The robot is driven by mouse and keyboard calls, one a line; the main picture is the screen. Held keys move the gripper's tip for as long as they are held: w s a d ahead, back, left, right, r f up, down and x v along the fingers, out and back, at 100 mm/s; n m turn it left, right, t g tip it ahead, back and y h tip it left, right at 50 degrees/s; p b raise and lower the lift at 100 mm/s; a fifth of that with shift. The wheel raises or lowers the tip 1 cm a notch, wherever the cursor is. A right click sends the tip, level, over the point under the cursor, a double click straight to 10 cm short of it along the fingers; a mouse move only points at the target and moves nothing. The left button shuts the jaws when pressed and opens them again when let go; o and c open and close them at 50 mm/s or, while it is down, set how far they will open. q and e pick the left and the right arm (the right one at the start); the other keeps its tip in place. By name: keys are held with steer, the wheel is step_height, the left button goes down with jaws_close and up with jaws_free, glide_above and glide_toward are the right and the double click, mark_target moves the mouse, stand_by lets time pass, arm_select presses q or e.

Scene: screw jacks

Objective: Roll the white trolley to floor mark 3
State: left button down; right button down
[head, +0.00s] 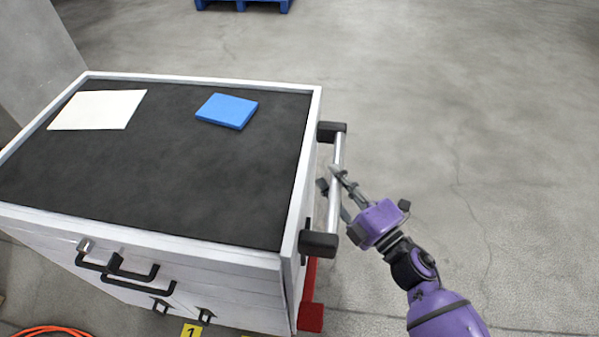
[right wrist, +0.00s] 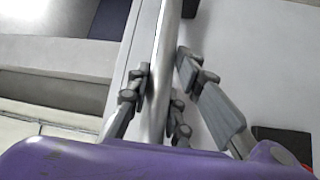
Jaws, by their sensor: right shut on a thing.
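The white trolley (head: 200,252) stands at the left of the head view, with a black top in a white rim. A silver push bar (head: 337,153) between two black brackets runs along its right side. My right gripper (head: 334,182) is at this bar, one finger on each side. In the right wrist view the bar (right wrist: 164,62) passes between the fingers of the gripper (right wrist: 165,92), which is shut on it. A yellow floor mark with a 1 (head: 191,331) shows by the trolley's front. Floor mark 3 is not in sight. My left gripper is not in view.
A white sheet (head: 98,110) and a blue block (head: 227,111) lie on the trolley top. A red part (head: 311,316) shows low at its right corner. An orange cable (head: 50,331) lies at bottom left. A blue pallet (head: 243,4) is far back. The floor on the right is clear.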

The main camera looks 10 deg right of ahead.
steer(key=s+d, duration=0.2)
steer(key=d, duration=0.6)
steer(key=shift+s+r, duration=0.15)
steer(key=shift+r, duration=0.15)
steer(key=c, duration=1.6)
jaws_free()
steer(key=shift+o, duration=0.2)
steer(key=shift+f, duration=0.15)
steer(key=shift+s+b, duration=0.1)
steer(key=shift+b, duration=0.2)
steer(key=v, duration=1.2)
